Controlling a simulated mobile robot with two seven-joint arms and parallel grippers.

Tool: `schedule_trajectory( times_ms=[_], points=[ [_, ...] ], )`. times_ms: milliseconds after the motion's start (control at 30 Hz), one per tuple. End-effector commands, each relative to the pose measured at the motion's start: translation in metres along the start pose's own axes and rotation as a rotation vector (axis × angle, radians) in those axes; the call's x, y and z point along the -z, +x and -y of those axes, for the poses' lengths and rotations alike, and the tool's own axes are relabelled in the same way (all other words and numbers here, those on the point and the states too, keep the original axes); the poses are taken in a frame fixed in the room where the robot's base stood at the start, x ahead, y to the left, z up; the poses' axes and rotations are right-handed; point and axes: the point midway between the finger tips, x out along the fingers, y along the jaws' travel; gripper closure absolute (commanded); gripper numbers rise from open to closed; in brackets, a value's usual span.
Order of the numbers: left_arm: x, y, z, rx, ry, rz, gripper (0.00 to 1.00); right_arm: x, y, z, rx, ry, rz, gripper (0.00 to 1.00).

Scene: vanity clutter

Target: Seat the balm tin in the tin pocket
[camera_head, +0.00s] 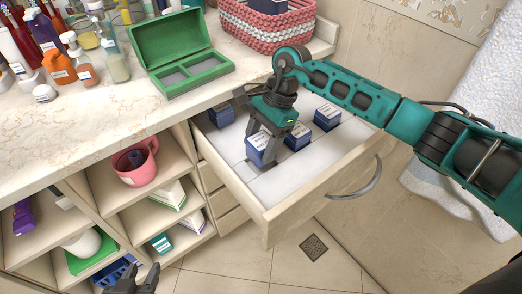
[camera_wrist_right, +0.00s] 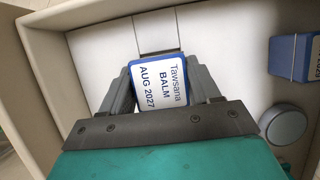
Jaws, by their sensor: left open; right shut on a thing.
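The balm tin is a blue block with a white label reading "Tawsana BALM AUG 2027". In the head view the balm tin (camera_head: 261,150) is in my right gripper (camera_head: 263,143), inside the open drawer. In the right wrist view the balm tin (camera_wrist_right: 160,82) sits between both fingers of my right gripper (camera_wrist_right: 160,92); its lower end is hidden by the gripper. I cannot tell whether it touches the drawer floor. A green case (camera_head: 183,82) with two grey pockets stands open on the counter; I cannot tell which is the tin pocket. My left gripper (camera_head: 133,281) is open and empty, low at the left.
The drawer (camera_head: 283,188) has a pale floor and holds other blue label-topped items (camera_head: 298,137). A round grey lid (camera_wrist_right: 286,126) shows in the right wrist view. Bottles (camera_head: 60,65) crowd the counter's left; a woven basket (camera_head: 268,25) stands behind. Shelves hold a pink mug (camera_head: 138,165).

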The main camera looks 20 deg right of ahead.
Motion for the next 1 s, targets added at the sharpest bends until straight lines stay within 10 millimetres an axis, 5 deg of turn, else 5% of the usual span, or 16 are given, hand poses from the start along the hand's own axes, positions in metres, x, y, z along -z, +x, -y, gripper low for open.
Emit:
schedule_trajectory(
  times_ms=[200,567,600,833,1000],
  points=[
    [-0.001,0.001,-0.001,-0.001,0.000,0.000,0.57,0.011,0.029,-0.001,-0.003,0.002,0.002,0.72],
    [-0.004,0.004,-0.002,-0.004,-0.001,-0.001,0.57,0.014,0.034,0.000,-0.001,0.000,0.001,0.72],
    [-0.002,0.003,-0.002,-0.005,-0.002,0.000,0.57,0.013,0.033,0.000,-0.001,0.000,0.000,0.36],
    [0.000,0.003,-0.004,-0.008,-0.002,-0.003,0.57,0.013,0.032,0.000,-0.002,0.001,0.001,0.14],
    [0.000,0.003,-0.004,-0.008,-0.002,-0.004,0.57,0.013,0.032,-0.001,-0.002,0.001,0.001,0.13]
  ],
)
